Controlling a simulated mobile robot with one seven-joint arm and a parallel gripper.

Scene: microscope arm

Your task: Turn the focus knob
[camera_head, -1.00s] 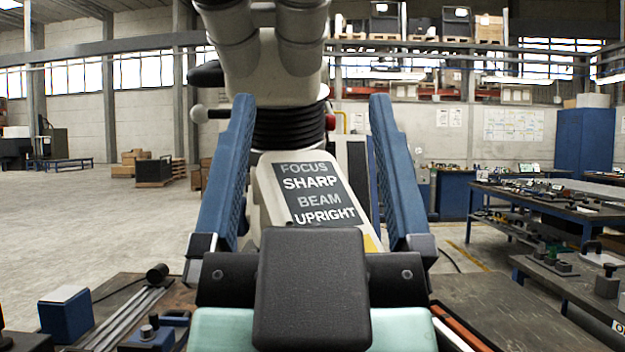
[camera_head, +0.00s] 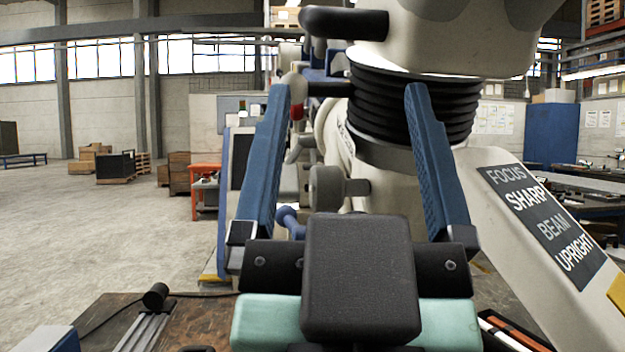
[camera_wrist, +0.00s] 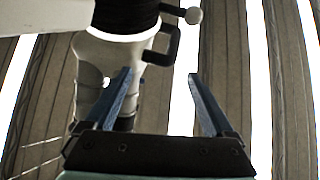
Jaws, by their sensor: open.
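The large cream microscope (camera_head: 375,180) fills the right half of the head view, with a black ribbed collar and a sign reading FOCUS SHARP, BEAM UPRIGHT. A grey round knob (camera_head: 328,187) on a short shaft sticks out from its left side; it looks like the focus knob. My gripper (camera_head: 347,95) is open and empty, its blue fingers pointing up. The knob shows between the fingers, farther off and apart from them. In the wrist view my gripper (camera_wrist: 159,75) is open below and right of the microscope (camera_wrist: 100,50); I cannot make out the grey knob there.
A blue knobbed part (camera_head: 290,218) sits low behind the left finger. A lever with a pale ball and red part (camera_head: 295,85) is near the left fingertip. A dark bench (camera_head: 220,315) with metal bars lies below. The floor at left is open.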

